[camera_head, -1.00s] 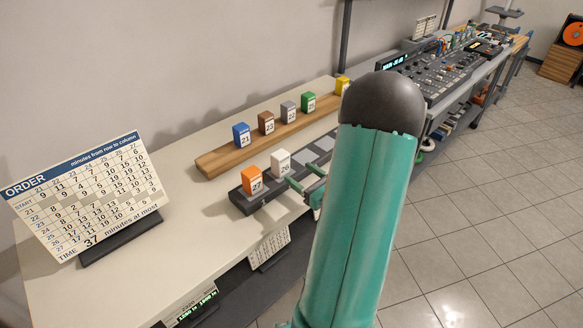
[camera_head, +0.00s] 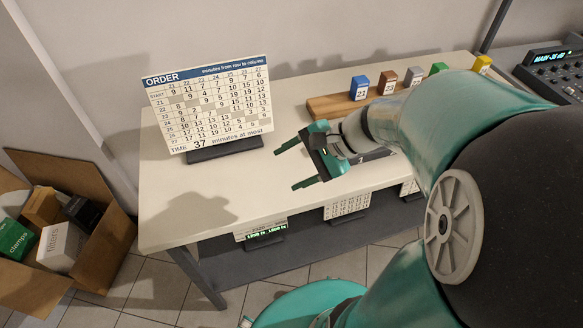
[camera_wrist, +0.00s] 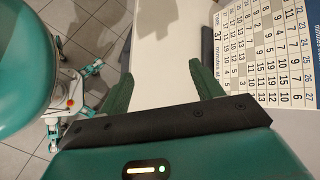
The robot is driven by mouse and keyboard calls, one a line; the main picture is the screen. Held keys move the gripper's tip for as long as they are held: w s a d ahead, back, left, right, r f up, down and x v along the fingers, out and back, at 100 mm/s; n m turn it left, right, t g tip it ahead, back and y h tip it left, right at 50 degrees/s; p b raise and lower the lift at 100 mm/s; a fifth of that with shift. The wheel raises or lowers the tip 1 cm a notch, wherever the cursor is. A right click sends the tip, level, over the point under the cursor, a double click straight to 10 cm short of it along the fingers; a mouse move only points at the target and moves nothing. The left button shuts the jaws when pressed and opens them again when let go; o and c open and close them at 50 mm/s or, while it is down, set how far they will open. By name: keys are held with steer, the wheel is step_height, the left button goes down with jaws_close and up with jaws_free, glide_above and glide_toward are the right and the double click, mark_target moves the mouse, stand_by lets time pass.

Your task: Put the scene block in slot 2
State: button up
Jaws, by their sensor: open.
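My gripper (camera_head: 286,168) is open and empty over the bare table, to the right of the order board. Its two green fingers also show in the wrist view (camera_wrist: 161,72), with nothing between them. The dark slotted tray is mostly hidden behind my gripper and arm, so slot 2 and the orange and white blocks cannot be made out.
The order board (camera_head: 208,103) stands on a dark foot at the table's back left; it reads 37 minutes at most. The white table (camera_head: 170,215) is clear in front of it. A cardboard box (camera_head: 100,215) is on the floor at left. A mixing console (camera_head: 560,75) stands far right.

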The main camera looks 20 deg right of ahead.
steer(key=s+a+r+n+h, duration=0.2)
steer(key=s+r+n+h, duration=0.1)
steer(key=n, duration=0.4)
steer(key=s+a+r+n+t+h, duration=0.1)
steer(key=s+r+n+h, duration=0.2)
steer(key=n, duration=0.4)
steer(key=shift+s+a+r+h, duration=0.3)
steer(key=shift+r+h, duration=0.45)
steer(key=shift+h, duration=0.45)
